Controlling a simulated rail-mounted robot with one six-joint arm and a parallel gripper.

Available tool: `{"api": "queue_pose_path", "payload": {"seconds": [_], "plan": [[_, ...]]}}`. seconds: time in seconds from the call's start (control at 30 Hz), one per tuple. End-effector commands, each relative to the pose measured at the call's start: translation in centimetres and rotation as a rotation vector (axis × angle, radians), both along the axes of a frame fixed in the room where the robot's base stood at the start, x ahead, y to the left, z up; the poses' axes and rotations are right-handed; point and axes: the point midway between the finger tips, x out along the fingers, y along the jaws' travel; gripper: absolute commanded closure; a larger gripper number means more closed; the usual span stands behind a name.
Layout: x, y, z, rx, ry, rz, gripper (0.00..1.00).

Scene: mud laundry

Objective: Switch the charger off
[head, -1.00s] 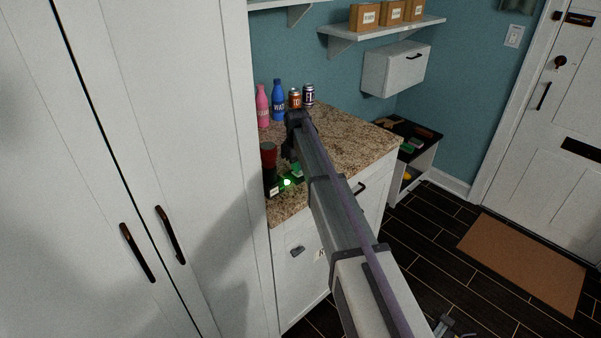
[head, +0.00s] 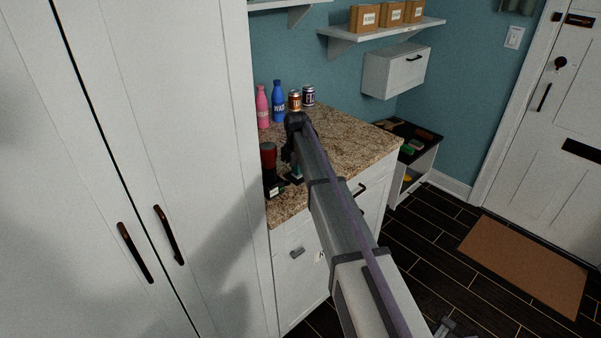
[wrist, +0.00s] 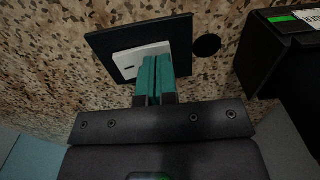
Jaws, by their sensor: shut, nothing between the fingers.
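A black charger box (head: 271,184) stands on the counter beside the cabinet, with a dark red-topped item on it. In the wrist view, a black box with a green strip and a white label (wrist: 278,58) is at right. Beside it lies a black square plate (wrist: 100,42) with a white rocker switch (wrist: 128,62). A small round indicator (wrist: 206,45) by the plate is dark. My gripper (wrist: 156,60) is shut and empty. Its teal fingertips are over the rocker's right part and hide some of it; whether they touch is unclear.
A pink bottle (head: 262,106), a blue bottle (head: 278,101) and two cans (head: 308,95) stand at the back of the granite counter (head: 355,137). A tall white cabinet (head: 205,120) closes off the left side. The counter's right part is clear.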

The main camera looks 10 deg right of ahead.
Motion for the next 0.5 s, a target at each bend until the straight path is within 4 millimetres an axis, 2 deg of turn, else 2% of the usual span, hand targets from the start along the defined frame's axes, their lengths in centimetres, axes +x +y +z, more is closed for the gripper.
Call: {"api": "queue_pose_path", "payload": {"seconds": [0.5], "plan": [[0.0, 0.0, 5.8, 0.0, 0.0, 0.0, 1.0]]}}
